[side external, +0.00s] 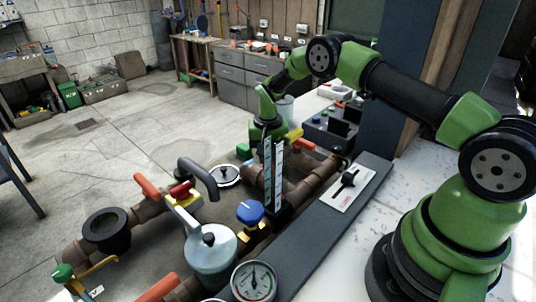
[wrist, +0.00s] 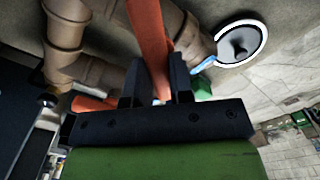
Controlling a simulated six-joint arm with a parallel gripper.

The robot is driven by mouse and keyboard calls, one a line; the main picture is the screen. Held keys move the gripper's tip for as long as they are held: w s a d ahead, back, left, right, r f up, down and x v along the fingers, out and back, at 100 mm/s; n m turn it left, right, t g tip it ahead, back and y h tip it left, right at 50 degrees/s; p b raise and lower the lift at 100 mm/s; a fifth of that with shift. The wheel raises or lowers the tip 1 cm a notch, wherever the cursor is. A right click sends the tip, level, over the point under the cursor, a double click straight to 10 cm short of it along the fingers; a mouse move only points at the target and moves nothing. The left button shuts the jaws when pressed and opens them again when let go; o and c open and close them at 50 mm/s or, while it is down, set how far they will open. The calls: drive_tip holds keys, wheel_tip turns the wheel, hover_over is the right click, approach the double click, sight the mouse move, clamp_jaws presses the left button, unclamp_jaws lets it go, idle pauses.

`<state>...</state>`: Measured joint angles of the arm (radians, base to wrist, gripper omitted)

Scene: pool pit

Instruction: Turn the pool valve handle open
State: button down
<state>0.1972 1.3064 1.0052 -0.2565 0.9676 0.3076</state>
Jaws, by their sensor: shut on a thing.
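An orange valve handle (wrist: 150,40) runs between the two black fingers of my gripper (wrist: 156,88) in the wrist view. My gripper is shut on it, with a finger on each side. Brown pipes (wrist: 65,45) run beside the handle. In the side view my green wrist (side external: 268,125) points down over the pipework, and the fingers and held handle are largely hidden behind a dark upright block with pale panels (side external: 272,170). I cannot tell the valve's exact angle.
Another orange handle (side external: 147,187), a grey filter housing (side external: 211,250), a blue knob (side external: 250,212) and a pressure gauge (side external: 254,281) stand nearby. A round white-rimmed lid (side external: 225,175) lies on the floor beyond. Open concrete floor (side external: 130,145) spreads left.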

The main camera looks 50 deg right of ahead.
drive_tip(key=shift+n, duration=0.7)
drive_tip(key=c, duration=1)
unclamp_jaws()
wheel_tip(320, 180, up, 10)
